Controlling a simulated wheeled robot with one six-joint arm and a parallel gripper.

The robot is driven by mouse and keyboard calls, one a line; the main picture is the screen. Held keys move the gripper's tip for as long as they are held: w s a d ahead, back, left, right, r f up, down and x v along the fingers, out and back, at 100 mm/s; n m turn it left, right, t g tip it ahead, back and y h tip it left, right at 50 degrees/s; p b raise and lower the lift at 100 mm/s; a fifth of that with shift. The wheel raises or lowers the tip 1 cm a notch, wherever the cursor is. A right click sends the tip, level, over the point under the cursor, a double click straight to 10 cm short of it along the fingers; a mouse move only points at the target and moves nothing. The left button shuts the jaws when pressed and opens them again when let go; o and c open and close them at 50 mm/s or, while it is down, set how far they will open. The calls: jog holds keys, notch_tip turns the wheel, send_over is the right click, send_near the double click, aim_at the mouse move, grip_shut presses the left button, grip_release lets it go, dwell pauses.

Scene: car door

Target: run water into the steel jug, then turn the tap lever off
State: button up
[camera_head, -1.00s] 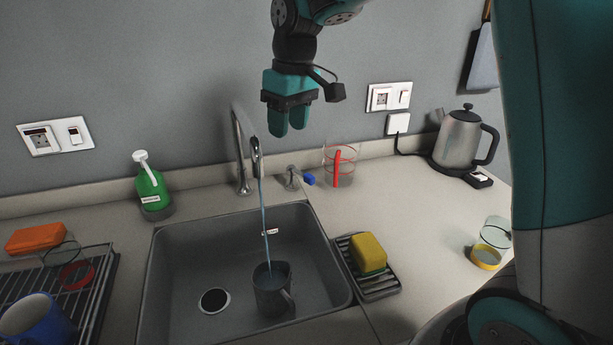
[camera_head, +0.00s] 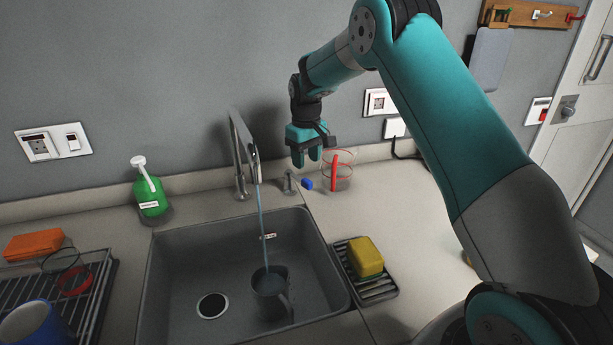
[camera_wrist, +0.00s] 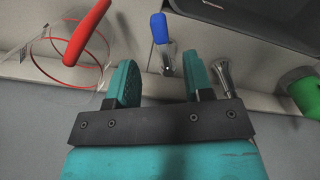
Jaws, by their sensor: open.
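The steel jug (camera_head: 271,292) stands upright in the sink (camera_head: 190,252), under the tap spout. A stream of water (camera_head: 263,225) runs from the tap (camera_head: 239,160) into it. The tap lever (camera_head: 307,184) has a blue tip and a metal base, right of the tap. In the wrist view the blue tip (camera_wrist: 159,28) lies ahead, between the lines of my two fingers. My gripper (camera_head: 306,160) is above and behind the lever, pointing down. It is open and empty; the fingers (camera_wrist: 162,82) are apart on either side of the lever's shaft, contact unclear.
A clear glass with red rings and a red handle (camera_head: 334,172) stands close to the lever's right. A green soap bottle (camera_head: 150,190) is left of the tap. A yellow sponge (camera_head: 366,257) lies on a rack right of the sink.

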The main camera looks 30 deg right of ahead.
aim_at(306, 179)
notch_tip(306, 179, down, 7)
jog(key=shift+p, duration=0.6)
grip_shut()
